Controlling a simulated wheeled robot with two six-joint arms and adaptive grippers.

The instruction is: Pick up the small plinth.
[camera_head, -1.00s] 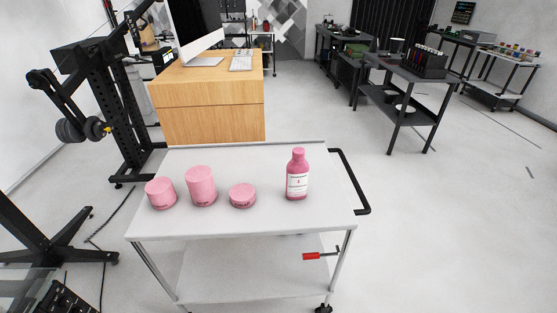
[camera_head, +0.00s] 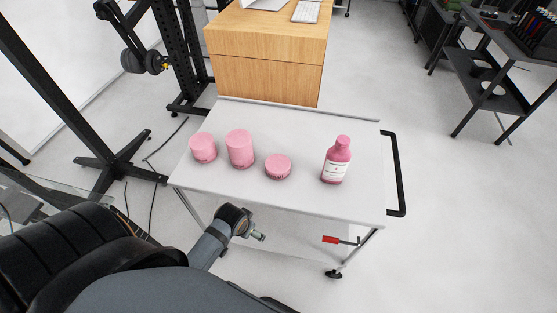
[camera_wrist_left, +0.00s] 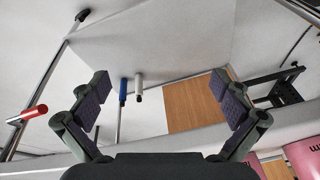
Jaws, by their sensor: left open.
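Three pink cylinders of different heights stand upright on the white cart top (camera_head: 305,135) in the head view. The shortest, at the right of the three, appears to be the small plinth (camera_head: 278,167). The tallest plinth (camera_head: 240,149) is to its left, and a middle-height plinth (camera_head: 203,148) is farthest left. My left arm reaches in from the lower left, its end near the cart's front edge, apart from the plinths. In the left wrist view my left gripper (camera_wrist_left: 160,80) is open and empty, with pink pieces cut off at the lower right. My right gripper is not seen.
A pink bottle (camera_head: 337,160) with a white label stands right of the small plinth. A red-handled tool (camera_head: 331,239) lies on the lower shelf. A black handle (camera_head: 397,175) sticks out at the cart's right. The back of the cart top is clear.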

